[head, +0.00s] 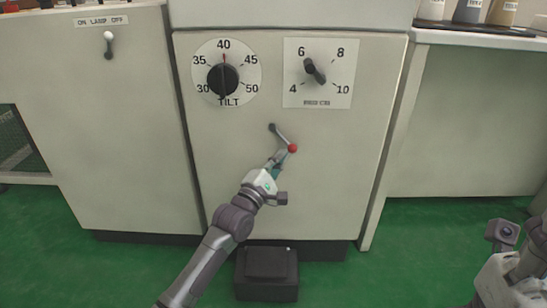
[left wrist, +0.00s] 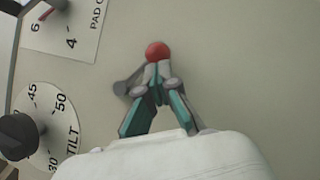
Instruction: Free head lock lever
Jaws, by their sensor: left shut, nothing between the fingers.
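The head lock lever (head: 281,135) is a dark grey arm with a red ball knob (head: 292,148) on the cabinet front below the two dials. It slants down and to the right from its pivot. My left gripper (head: 279,158) is at the knob, just below it. In the left wrist view the red knob (left wrist: 157,51) sits at the fingertips of my left gripper (left wrist: 158,72), which are shut with nothing between them. I cannot tell whether they touch the knob. The lever's grey arm (left wrist: 126,87) is partly hidden behind the fingers.
The tilt dial (head: 223,78) and a second dial (head: 316,73) are above the lever. A small lamp switch (head: 108,40) is on the left panel. A black pedal box (head: 267,270) stands on the green floor below. The cabinet face (head: 345,180) right of the lever is clear.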

